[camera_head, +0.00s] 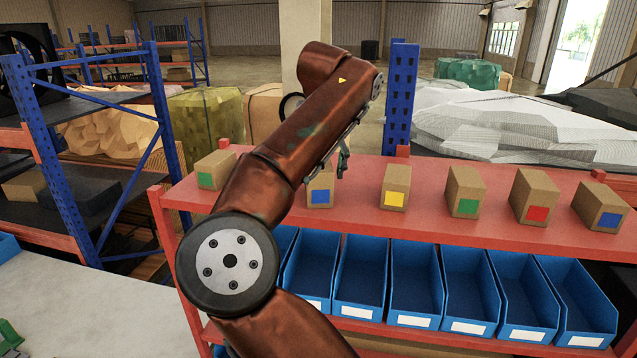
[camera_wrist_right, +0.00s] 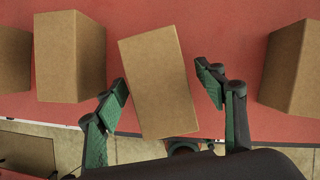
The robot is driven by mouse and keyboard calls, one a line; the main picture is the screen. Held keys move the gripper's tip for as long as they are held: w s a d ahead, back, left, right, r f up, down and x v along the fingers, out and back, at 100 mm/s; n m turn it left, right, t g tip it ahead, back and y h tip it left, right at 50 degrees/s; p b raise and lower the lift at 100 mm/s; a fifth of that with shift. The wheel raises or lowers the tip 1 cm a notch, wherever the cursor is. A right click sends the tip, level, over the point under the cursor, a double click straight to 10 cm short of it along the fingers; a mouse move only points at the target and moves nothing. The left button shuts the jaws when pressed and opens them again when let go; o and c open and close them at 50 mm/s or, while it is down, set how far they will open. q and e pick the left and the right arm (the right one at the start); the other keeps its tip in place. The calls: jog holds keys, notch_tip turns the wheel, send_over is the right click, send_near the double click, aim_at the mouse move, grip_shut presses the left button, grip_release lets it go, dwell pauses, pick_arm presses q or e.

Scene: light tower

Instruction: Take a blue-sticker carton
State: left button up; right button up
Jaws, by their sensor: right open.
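Two blue-sticker cartons stand on the red shelf: one near the middle (camera_head: 321,194), partly behind my right arm, and one at the far right (camera_head: 603,207). My right gripper (camera_head: 343,163) is above and beside the middle one, its fingers partly hidden by my arm. In the right wrist view my open right gripper (camera_wrist_right: 164,84) has a brown carton (camera_wrist_right: 158,80) between its fingers, with gaps visible at the sides. That carton sits slightly turned to the fingers; its sticker is hidden there. My left gripper is not in view.
The shelf (camera_head: 440,222) also holds green-sticker cartons at left (camera_head: 214,170) and right (camera_head: 465,190), a yellow-sticker carton (camera_head: 395,187) and a red-sticker carton (camera_head: 535,197). Blue bins (camera_head: 415,285) line the level below. A blue rack post (camera_head: 401,95) rises behind.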

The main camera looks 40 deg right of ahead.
jog(key=shift+w+f, duration=0.1)
jog(key=shift+w, duration=0.05)
jog(key=shift+c, duration=0.2)
jog(key=shift+c, duration=0.7)
jog(key=c, duration=1.2)
